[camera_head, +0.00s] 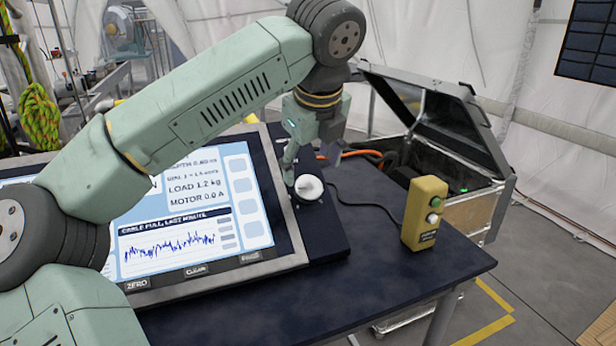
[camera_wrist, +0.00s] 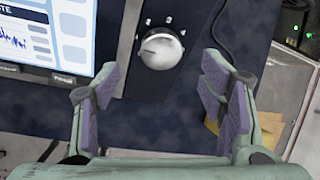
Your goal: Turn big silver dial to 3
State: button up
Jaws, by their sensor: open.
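The big silver dial (camera_head: 309,187) sits on the dark panel to the right of the screen. In the wrist view the dial (camera_wrist: 161,48) shows from above, with a pointer line toward its left side and several small marks around its upper edge, too small to read. My gripper (camera_wrist: 153,92) is open and empty. Its two fingers stand wide apart, left and right of the dial and nearer the bottom of the picture, not touching it. In the head view my gripper (camera_head: 288,165) is just above and behind the dial, pointing down.
The screen (camera_head: 190,240) lies left of the dial. A yellow button box (camera_head: 425,213) with a cable stands to the right on the dark table (camera_head: 400,280). An open metal case (camera_head: 462,205) is behind it. The table front is clear.

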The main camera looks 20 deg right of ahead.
aim_at(308, 186)
jog(key=p+x, duration=0.1)
jog(key=x, duration=0.5)
jog(key=shift+w+f, duration=0.15)
jog(key=shift+f, duration=0.05)
jog(key=c, duration=1.2)
